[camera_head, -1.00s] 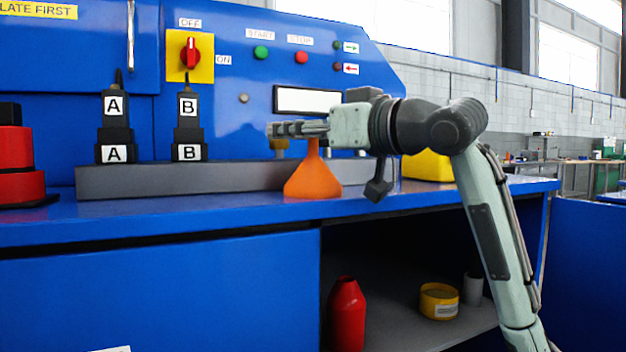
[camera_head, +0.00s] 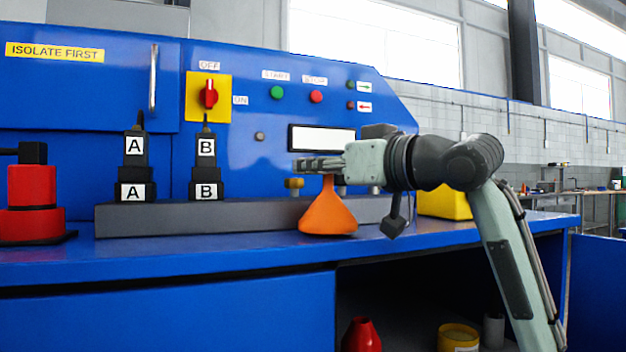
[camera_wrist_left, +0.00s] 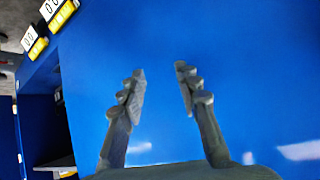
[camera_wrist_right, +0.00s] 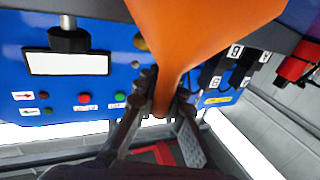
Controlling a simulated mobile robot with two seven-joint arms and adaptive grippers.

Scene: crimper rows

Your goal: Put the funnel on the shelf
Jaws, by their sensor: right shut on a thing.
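The orange funnel (camera_head: 327,214) is wide end down at the blue bench top, slightly tilted, with its narrow stem up. My right gripper (camera_head: 318,165) is shut on the stem. In the right wrist view the funnel (camera_wrist_right: 190,40) fills the top middle, with its stem between the fingers (camera_wrist_right: 165,100). Whether its rim still touches the bench I cannot tell. The shelf is the dark space under the bench top, with its surface mostly out of view. My left gripper (camera_wrist_left: 155,90) is open and empty in the left wrist view, facing a plain blue surface; it is not in the head view.
A red bottle (camera_head: 361,336) and a yellow tin (camera_head: 458,338) stand in the space below the bench top. A grey block (camera_head: 250,214) with fittings A and B runs behind the funnel. A red stacked part (camera_head: 32,195) stands left, a yellow box (camera_head: 443,203) right.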

